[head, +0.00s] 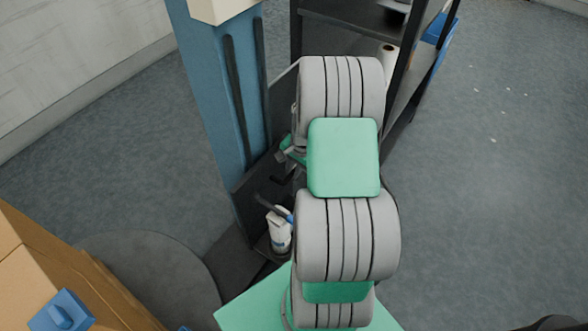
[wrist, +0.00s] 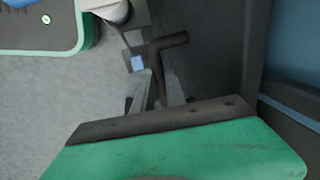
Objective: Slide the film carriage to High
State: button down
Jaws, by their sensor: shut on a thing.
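A blue mast (head: 220,90) with dark vertical slots stands left of my arm in the head view. A dark carriage plate (head: 252,188) sits low against its front. In the wrist view a black bent handle (wrist: 168,48) stands out beside a dark panel (wrist: 222,50). My gripper (wrist: 155,98) is shut on this handle, with its grey fingers either side of the lower part. The exact contact is dim and partly hidden behind my green and black wrist housing. In the head view my arm hides most of the grip. No High mark is readable.
A white bottle-like thing (head: 279,232) with a blue part stands at the mast's foot. A dark shelf rack (head: 400,75) is close behind my arm. Cardboard boxes (head: 45,275) and a dark round platform (head: 150,270) lie at lower left. Open floor (head: 490,170) is at right.

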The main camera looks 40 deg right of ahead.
notch_tip(320, 180, up, 26)
jog(key=p, duration=1.7)
jog(key=shift+w+f, duration=0.25)
jog(key=shift+w+r+p, duration=0.1)
jog(key=shift+p, duration=0.2)
jog(key=c, duration=1.6)
grip_release()
jog(key=shift+o, duration=1.2)
jog(key=shift+s, duration=0.25)
notch_tip(320, 180, up, 7)
jog(key=s, duration=0.1)
jog(key=shift+s+d+r, duration=0.2)
jog(key=shift+s+d, duration=0.05)
